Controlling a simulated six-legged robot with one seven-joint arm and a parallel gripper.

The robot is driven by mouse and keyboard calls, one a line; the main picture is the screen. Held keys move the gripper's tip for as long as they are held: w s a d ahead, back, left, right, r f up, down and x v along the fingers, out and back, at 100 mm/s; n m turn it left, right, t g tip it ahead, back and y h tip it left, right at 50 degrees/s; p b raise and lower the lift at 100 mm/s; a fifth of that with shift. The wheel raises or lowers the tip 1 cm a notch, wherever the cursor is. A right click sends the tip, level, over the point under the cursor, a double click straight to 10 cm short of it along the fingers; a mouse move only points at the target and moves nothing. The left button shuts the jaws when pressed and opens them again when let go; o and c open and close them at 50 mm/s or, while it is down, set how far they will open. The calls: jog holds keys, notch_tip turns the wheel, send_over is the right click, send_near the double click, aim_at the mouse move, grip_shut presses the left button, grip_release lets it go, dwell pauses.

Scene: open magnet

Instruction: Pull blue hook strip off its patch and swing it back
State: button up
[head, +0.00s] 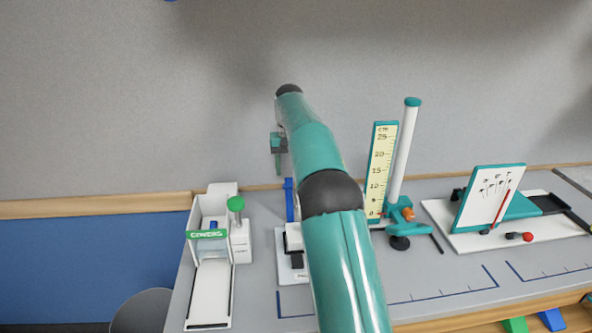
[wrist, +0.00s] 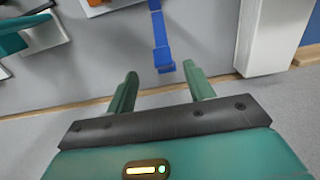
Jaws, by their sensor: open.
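The blue hook strip (wrist: 161,35) shows in the wrist view as a narrow band running from the top edge down to a wider end. That end appears in line with the gap between my fingertips. In the head view the strip (head: 289,200) stands out behind a small white device (head: 292,240), partly hidden by my arm. My gripper (wrist: 160,72) is open with nothing between its fingers. In the head view it (head: 279,160) hangs at the back of the bench, above the strip. I cannot make out the patch.
A white covers dispenser (head: 212,255) with a green knob stands left of the strip. A teal stand with a yellow scale (head: 380,170) and an angled white card (head: 490,197) are to the right. The grey wall (head: 120,100) rises close behind the bench.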

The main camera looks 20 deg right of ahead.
jog(key=s+a+r, duration=0.2)
jog(key=s+r, duration=0.2)
jog(key=s, duration=0.5)
jog(key=shift+s+a+r, duration=0.15)
jog(key=shift+r, duration=0.15)
jog(key=shift+s, duration=0.1)
